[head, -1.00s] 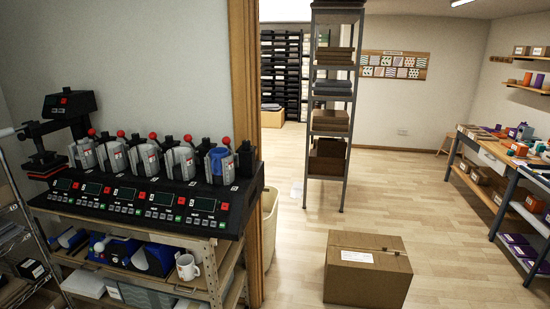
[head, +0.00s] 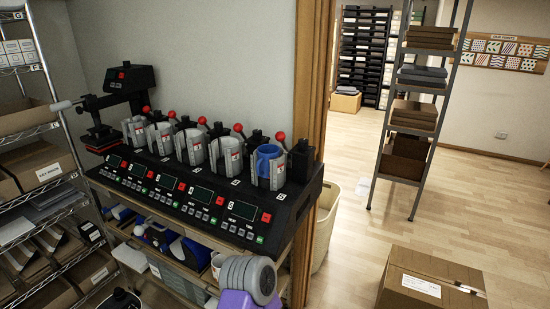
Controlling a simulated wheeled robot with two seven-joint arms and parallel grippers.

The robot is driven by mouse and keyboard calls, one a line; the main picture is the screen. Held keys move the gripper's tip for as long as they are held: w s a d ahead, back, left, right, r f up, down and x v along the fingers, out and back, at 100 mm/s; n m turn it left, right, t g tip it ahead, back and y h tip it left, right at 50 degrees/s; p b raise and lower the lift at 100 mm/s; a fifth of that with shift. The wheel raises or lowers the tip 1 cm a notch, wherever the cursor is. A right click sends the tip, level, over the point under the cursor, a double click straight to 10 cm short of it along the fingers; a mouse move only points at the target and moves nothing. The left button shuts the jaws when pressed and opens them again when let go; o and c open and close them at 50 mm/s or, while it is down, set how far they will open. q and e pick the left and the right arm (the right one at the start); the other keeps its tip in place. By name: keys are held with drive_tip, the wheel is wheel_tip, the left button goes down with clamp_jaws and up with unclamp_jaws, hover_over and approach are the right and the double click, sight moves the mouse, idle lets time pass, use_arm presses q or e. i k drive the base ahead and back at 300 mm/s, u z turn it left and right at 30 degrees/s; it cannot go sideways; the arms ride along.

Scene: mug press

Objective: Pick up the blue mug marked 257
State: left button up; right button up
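A blue mug (head: 266,157) sits in the rightmost clamp of the mug press (head: 200,205), upright, with the clamp's grey plates around it. Its marking is too small to read, so I cannot tell whether it says 257. The other clamps in the row show no blue mug. A grey and purple part, seemingly of my arm, shows at the bottom middle, below and in front of the press.
A wire rack (head: 52,125) with cardboard bins stands left of the press. A bin (head: 327,235) stands right of it by the door frame. A cardboard box (head: 430,280) lies on the floor at right. A white mug (head: 217,265) on the lower shelf is partly hidden.

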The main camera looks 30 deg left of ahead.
sight(266, 152)
drive_tip(key=u, duration=0.6)
drive_tip(key=i, duration=0.7)
drive_tip(key=u, duration=0.75)
